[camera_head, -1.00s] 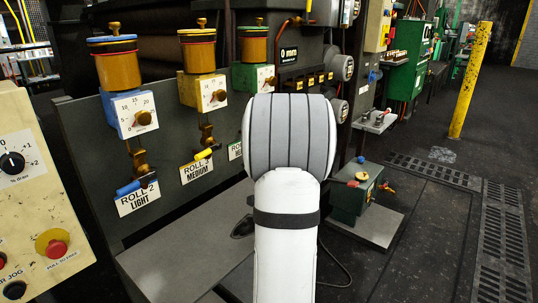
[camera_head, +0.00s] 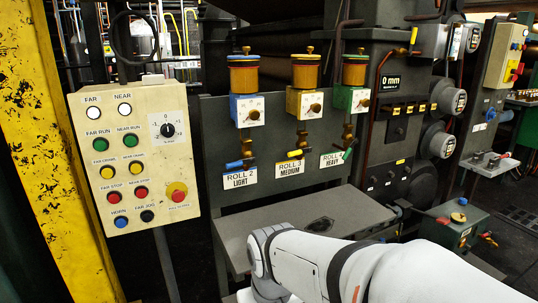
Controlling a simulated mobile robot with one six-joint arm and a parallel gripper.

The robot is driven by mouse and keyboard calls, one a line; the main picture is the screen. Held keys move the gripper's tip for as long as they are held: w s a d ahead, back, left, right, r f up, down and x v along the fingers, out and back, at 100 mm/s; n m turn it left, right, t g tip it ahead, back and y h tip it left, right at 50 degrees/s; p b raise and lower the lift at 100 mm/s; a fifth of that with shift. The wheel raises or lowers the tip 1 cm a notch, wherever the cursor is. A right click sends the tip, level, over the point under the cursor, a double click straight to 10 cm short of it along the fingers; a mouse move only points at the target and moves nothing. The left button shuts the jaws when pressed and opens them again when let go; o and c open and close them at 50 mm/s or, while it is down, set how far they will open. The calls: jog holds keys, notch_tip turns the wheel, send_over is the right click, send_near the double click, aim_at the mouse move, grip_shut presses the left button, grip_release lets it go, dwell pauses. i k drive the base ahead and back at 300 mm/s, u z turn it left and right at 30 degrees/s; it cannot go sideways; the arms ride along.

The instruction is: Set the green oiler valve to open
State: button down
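The green oiler (camera_head: 355,72) is the rightmost of three on the dark panel, with an amber cup above a green block with a white dial (camera_head: 361,100). Below it hangs a brass valve with a small green handle (camera_head: 348,154), which looks slanted, rising to the right, beside the "ROLL HEAVY" label (camera_head: 331,160). The handle is small and its exact angle is hard to tell. My white arm crosses the lower right, below the panel and apart from the valve. My gripper is not in view.
The yellow oiler's handle (camera_head: 295,155) and blue oiler's handle (camera_head: 237,164) lie nearly level to the left. A grey shelf (camera_head: 238,228) juts out below the panel. A cream control box (camera_head: 134,160) stands left, and grey gauges (camera_head: 441,140) stand right.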

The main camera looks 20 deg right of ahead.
aim_at(355, 140)
jog(key=u, duration=0.4)
jog(key=k, duration=1.15)
jog(key=i, duration=0.8)
jog(key=z, duration=0.85)
jog(key=i, duration=0.9)
jog(key=z, duration=0.1)
